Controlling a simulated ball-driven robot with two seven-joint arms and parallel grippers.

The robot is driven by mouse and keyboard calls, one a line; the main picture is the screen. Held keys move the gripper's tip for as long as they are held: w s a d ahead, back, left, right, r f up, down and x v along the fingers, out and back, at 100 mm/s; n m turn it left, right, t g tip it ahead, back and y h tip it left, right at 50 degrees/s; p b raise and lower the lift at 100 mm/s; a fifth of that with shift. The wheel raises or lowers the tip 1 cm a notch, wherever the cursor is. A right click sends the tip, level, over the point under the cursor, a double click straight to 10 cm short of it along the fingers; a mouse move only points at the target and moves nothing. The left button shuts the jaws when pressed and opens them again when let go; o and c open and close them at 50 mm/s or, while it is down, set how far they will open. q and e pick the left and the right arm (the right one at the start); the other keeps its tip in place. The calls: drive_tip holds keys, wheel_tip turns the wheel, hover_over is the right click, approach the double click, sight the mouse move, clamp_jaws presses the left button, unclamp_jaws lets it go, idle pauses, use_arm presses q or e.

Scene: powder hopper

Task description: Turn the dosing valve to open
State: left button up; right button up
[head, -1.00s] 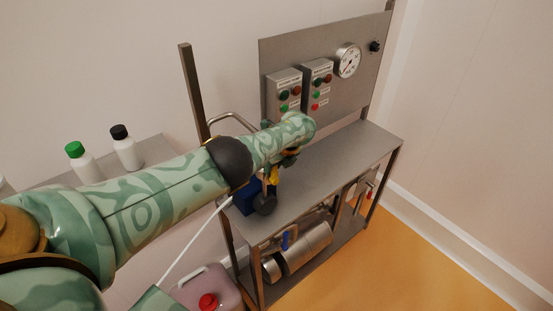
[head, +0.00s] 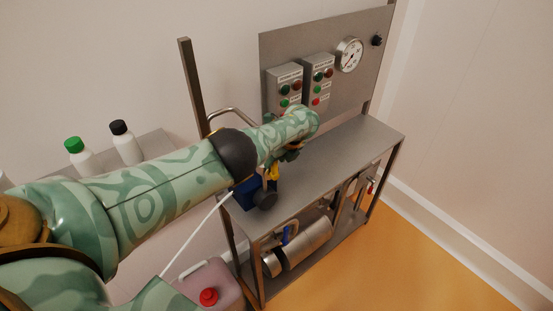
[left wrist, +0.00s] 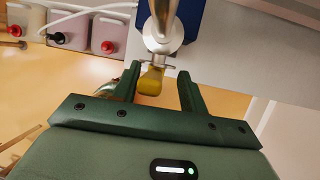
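The dosing valve's yellow handle (left wrist: 151,80) hangs below a metal pipe fitting (left wrist: 163,32) in the left wrist view. My left gripper (left wrist: 160,72) is open, with one green finger on each side of the handle. The handle lies nearer the left finger; I cannot tell whether they touch. In the head view, a small yellow part (head: 272,173) shows under my left forearm, beside a blue body (head: 244,196) at the bench's left end. My left gripper (head: 289,153) is mostly hidden there by my arm. My right gripper is not in view.
The steel bench (head: 345,152) is clear to the right. Its back panel carries two button boxes (head: 319,80) and a round gauge (head: 349,55). A motor-like cylinder (head: 308,243) lies on the lower shelf. A red-capped canister (head: 218,280) stands at the front left.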

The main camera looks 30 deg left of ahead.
use_arm(q)
drive_tip(key=shift+f, duration=0.1)
idle(0.4)
drive_tip(key=shift+r+p, duration=0.3)
drive_tip(key=p+v, duration=0.7)
drive_tip(key=v, duration=0.8)
drive_tip(key=shift+d+r, duration=0.25)
drive_tip(key=shift+r, duration=0.05)
drive_tip(key=shift+a, duration=0.15)
idle(0.3)
